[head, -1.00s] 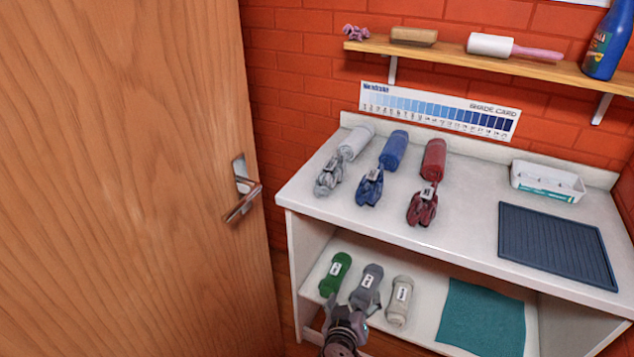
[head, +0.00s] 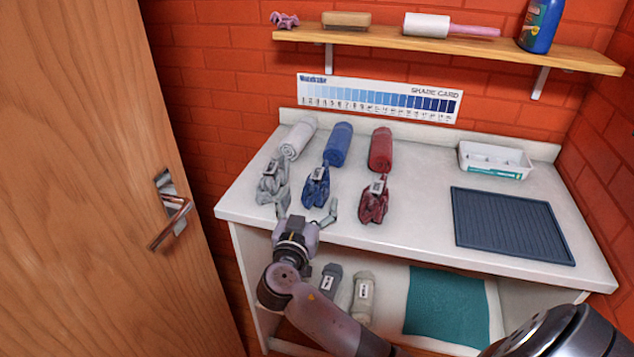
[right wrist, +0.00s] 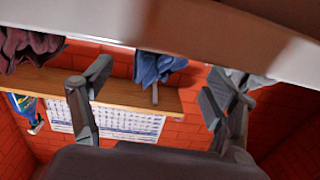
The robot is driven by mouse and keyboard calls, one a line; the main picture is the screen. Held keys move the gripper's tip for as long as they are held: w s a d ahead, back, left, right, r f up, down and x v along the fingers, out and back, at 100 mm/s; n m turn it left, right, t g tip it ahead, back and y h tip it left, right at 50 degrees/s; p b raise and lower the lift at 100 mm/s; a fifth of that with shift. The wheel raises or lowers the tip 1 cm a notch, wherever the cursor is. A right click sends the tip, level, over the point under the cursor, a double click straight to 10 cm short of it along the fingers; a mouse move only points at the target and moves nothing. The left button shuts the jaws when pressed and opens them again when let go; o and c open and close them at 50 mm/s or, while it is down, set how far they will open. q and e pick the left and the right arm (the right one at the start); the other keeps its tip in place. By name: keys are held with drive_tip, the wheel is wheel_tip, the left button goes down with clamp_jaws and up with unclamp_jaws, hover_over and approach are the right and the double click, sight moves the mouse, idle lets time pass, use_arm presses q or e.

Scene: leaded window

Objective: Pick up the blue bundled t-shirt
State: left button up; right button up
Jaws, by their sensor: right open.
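The blue bundled t-shirt (head: 316,187) lies crumpled, with a white tag, near the counter's front edge, just in front of a blue rolled t-shirt (head: 336,145). My right gripper (head: 307,212) is open and empty at the front edge, its fingers spread just short of the bundle. In the right wrist view the blue bundle (right wrist: 158,68) shows between the open fingers (right wrist: 155,88), beyond them. I see no contact, though the exact gap is hard to judge. My left gripper is out of view.
A grey bundle (head: 272,184) lies close on the left and a dark red bundle (head: 374,202) on the right, with rolls behind. The counter (head: 415,215) is bare toward the ribbed mat (head: 512,226). A wooden door (head: 90,180) stands at left.

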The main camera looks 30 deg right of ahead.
sight(316, 184)
drive_tip(key=x, duration=0.6)
drive_tip(key=shift+w+d, duration=0.2)
drive_tip(key=c, duration=1.3)
drive_tip(key=shift+c, duration=0.6)
drive_tip(key=shift+r, duration=0.1)
